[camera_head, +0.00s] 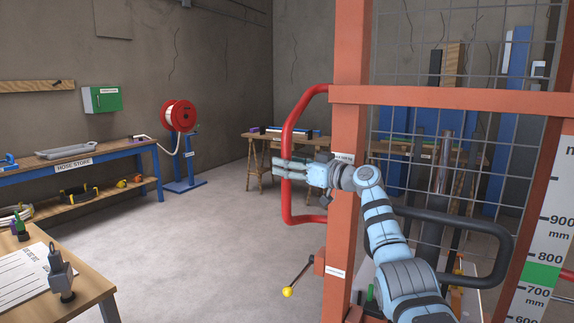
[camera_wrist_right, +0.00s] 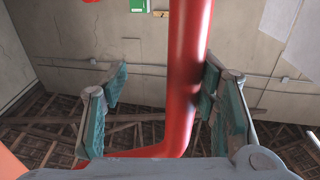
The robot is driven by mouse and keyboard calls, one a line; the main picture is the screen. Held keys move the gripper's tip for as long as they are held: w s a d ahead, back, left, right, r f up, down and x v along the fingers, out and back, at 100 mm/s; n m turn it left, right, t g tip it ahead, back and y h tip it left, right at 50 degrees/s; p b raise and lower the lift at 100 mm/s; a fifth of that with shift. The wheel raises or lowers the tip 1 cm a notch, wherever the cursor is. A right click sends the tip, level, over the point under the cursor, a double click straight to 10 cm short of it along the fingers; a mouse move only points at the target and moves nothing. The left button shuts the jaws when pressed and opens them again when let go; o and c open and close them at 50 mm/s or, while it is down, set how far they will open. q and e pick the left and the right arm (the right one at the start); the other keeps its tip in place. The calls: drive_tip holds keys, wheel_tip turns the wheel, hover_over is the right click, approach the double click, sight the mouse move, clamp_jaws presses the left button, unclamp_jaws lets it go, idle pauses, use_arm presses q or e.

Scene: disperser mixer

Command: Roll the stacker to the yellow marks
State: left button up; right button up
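The stacker has an orange frame (camera_head: 349,120) with wire mesh (camera_head: 465,60) and stands upright close in front of me on the right. A red bar handle (camera_head: 289,205) sticks out from its left post, and a black bar handle (camera_head: 495,280) is on its right. My right gripper (camera_head: 286,170) is at the red handle. In the right wrist view the red handle (camera_wrist_right: 185,80) runs between the green finger pads, with a clear gap to the left finger and the right finger close beside it. My left gripper is out of view. No yellow floor marks show.
A lever with a yellow knob (camera_head: 288,291) juts from the stacker's lower left. A blue hose bench (camera_head: 100,156) stands at the left wall, a red reel (camera_head: 179,115) beside it, a wooden table (camera_head: 95,285) at near left. The grey floor (camera_head: 200,240) between is clear.

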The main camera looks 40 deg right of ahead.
drive_tip(key=v, duration=1.2)
drive_tip(key=a+f+n+g+h+b, duration=0.1)
drive_tip(key=a+f+n+g, duration=0.1)
drive_tip(key=a+f, duration=0.4)
drive_tip(key=s+a+r+m+t+h, duration=0.1)
drive_tip(key=s+r+m+t+h, duration=0.15)
drive_tip(key=r+m+h, duration=0.3)
drive_tip(key=w+d+m+p, duration=0.1)
drive_tip(key=w+d+p, duration=0.1)
drive_tip(key=w, duration=1.1)
drive_tip(key=shift+w+f+h+p, duration=0.2)
drive_tip(key=shift+f+h+p, duration=0.15)
drive_tip(key=shift+p, duration=0.05)
clamp_jaws()
